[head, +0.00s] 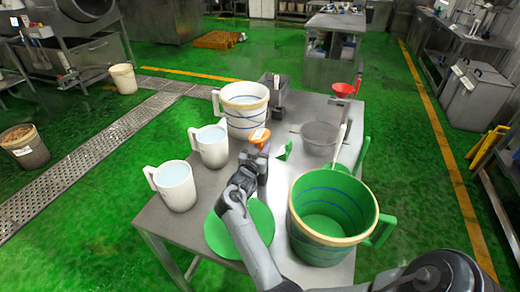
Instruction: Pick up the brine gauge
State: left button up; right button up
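A small orange item with a white face (260,137) shows at the tip of my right gripper (259,150), near the middle of the steel table. It may be the brine gauge, but it is too small to be sure. My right gripper reaches in from the bottom right and points away from me. Its fingers meet or overlap the lower edge of the orange item. I cannot tell whether they are closed on it. My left gripper is not in view.
On the table (172,222), white jugs (175,187) stand left and a larger white bucket (245,118) behind. A green bucket (330,220) stands right, a green disc (238,230) lies under my arm, and a grey bowl (319,139) sits near a red funnel (344,90).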

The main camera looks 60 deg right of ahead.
grip_shut()
jog(key=shift+r, duration=0.1)
